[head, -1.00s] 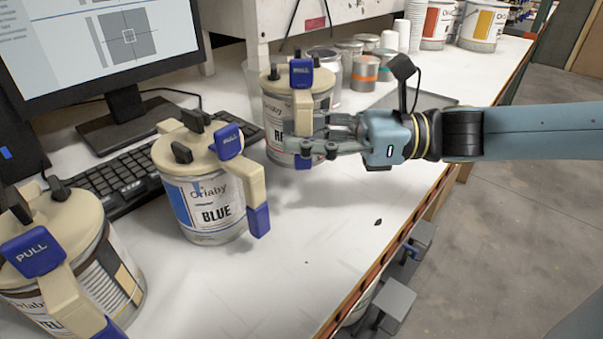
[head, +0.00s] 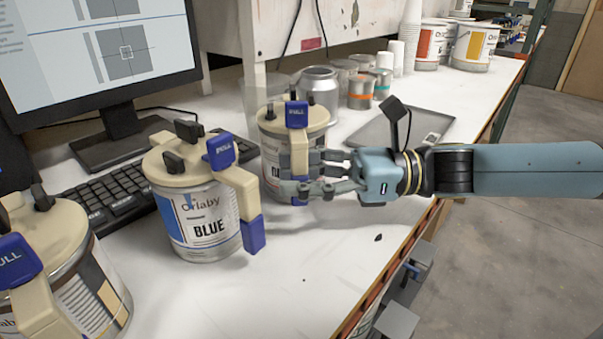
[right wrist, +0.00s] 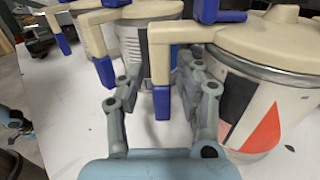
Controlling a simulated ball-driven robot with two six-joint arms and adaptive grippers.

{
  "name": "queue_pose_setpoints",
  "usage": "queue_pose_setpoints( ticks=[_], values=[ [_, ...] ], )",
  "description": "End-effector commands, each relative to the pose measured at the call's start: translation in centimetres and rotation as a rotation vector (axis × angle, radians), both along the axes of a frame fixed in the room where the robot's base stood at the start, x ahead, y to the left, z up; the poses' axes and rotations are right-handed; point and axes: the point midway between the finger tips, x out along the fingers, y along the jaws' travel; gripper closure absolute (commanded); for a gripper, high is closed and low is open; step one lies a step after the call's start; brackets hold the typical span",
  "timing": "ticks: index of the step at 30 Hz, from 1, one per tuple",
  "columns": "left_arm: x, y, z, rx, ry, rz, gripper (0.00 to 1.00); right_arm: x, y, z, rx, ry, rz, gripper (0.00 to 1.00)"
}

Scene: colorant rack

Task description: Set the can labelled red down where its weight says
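The can labelled red (head: 268,160) stands upright on the white bench beyond the blue can in the head view; most of its label is hidden. It has a cream lid and a handle with blue ends. In the right wrist view the can (right wrist: 265,130) fills the right side, with a red patch on its label. My right gripper (head: 305,173) is at its handle. In the wrist view, the fingers (right wrist: 160,72) are spread on both sides of the handle, with gaps showing. My left gripper is out of view.
The blue can (head: 205,215) stands nearer, and another lidded can (head: 85,290) is at lower left. A flat grey plate (head: 375,135) with a white label lies beyond my right wrist. Behind are a silver can (head: 320,90), small tins (head: 361,92), a keyboard (head: 105,198) and a monitor.

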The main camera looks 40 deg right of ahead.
Motion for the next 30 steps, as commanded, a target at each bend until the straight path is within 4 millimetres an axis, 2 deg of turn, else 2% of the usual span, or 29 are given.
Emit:
queue_pose_setpoints(
  ticks=[5,12,18,24,30],
  values=[
    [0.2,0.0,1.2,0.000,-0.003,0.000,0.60,-0.8,-1.0,0.2,-0.002,0.006,-0.001,0.64],
    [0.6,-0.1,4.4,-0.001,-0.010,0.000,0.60,-4.2,-5.0,0.4,-0.004,0.006,-0.001,0.64],
    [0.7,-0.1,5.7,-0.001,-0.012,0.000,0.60,-6.7,-7.9,0.3,-0.002,0.002,-0.001,0.64],
    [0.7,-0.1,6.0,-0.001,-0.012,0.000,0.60,-7.7,-9.1,0.1,-0.001,-0.001,-0.001,0.64],
    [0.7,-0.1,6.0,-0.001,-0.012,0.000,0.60,-7.8,-9.1,0.0,0.000,-0.001,0.000,0.64]
  ],
)
